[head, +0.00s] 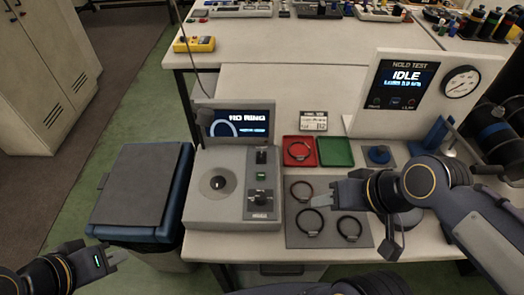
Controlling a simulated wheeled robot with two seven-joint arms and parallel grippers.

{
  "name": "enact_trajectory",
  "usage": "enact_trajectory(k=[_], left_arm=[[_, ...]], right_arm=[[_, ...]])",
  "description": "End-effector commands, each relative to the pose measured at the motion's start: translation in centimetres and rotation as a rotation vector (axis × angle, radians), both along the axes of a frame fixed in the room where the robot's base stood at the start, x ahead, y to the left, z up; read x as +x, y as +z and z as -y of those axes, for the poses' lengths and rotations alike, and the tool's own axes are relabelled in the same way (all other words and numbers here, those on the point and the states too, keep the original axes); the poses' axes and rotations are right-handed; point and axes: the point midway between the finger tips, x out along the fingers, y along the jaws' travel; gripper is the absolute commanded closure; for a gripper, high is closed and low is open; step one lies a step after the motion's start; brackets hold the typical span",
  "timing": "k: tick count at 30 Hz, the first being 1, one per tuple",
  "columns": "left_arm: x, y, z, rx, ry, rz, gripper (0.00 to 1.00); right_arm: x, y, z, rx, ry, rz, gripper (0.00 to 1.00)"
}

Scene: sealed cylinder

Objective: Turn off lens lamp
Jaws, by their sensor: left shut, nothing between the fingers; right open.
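A grey inspection box (213,196) stands at the left of the worktable, with a round dark-centred dial or lens (218,183) on its top. The screen (240,124) behind reads NO RING. No part is clearly labelled as the lens lamp. My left gripper (114,258) is shut and empty at lower left, apart from the box. My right gripper (322,197) is open above the ring mat, right of the switch panel.
A grey mat (310,236) holds several dark rings. A red tray (300,160) with a ring and a green tray (337,152) lie behind. The hold-test stand (425,95) reads IDLE. A blue bin (140,195) with a dark lid stands left of the table.

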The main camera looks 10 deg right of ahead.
Motion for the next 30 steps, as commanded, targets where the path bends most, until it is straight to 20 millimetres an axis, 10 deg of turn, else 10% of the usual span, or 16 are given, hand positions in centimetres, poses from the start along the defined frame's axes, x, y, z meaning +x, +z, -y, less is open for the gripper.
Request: enact_trajectory(k=[9, 30], left_arm=[[0.0, 1.9, 0.0, 0.000, 0.000, 0.000, 1.00], [0.0, 5.5, 0.0, 0.000, 0.000, 0.000, 1.00]], right_arm=[[6.7, 4.6, 0.6, 0.015, 0.016, -0.183, 1.00], [23.1, 5.1, -4.5, -0.186, -0.035, -0.552, 1.00]])
